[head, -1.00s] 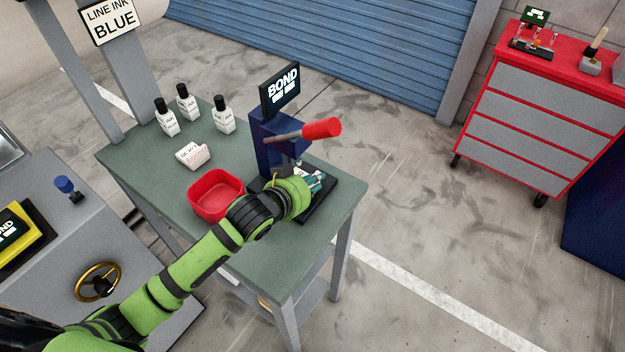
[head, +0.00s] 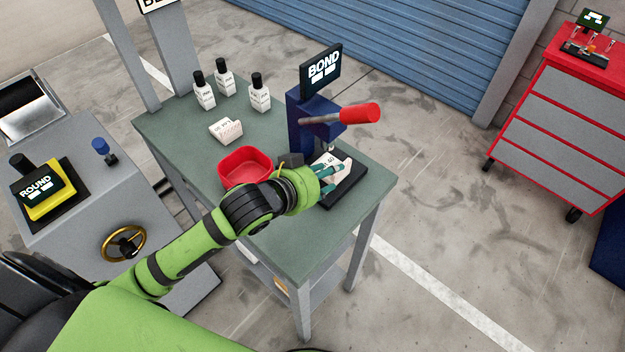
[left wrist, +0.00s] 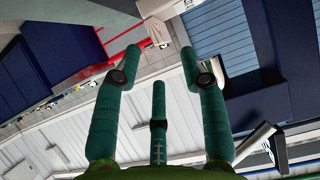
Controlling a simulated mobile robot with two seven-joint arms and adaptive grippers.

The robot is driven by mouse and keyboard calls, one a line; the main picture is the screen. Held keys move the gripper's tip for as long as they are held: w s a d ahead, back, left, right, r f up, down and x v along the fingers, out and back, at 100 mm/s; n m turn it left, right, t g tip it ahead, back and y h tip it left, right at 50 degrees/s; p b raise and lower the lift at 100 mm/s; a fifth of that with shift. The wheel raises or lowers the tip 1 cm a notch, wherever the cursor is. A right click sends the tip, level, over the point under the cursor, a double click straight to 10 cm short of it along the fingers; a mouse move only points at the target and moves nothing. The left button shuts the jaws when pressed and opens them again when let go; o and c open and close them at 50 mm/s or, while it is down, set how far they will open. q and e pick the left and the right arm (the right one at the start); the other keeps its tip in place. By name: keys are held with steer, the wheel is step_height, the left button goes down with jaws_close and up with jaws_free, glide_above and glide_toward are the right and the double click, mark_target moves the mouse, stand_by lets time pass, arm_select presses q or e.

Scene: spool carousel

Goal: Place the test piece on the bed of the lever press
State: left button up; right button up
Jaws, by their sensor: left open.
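The lever press (head: 303,125) is dark blue with a red-handled lever (head: 360,113) and a BOND sign. It stands on the green bench top. A white piece with dark print (head: 326,160), which looks like the test piece, lies at the black bed (head: 345,193), partly hidden by my fingers. My left gripper (head: 345,172) is open low over the bed, its teal fingers beside the white piece. In the left wrist view the fingers (left wrist: 163,78) are spread with nothing visible between them. My right gripper is not in view.
A red bin (head: 245,168) stands left of the press, close to my left wrist. Several white bottles (head: 204,92) with black caps and a small white printed block (head: 226,131) are further back. The bench's front right area is clear.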

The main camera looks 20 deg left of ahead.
arm_select(q)
steer(key=shift+v, duration=2.65)
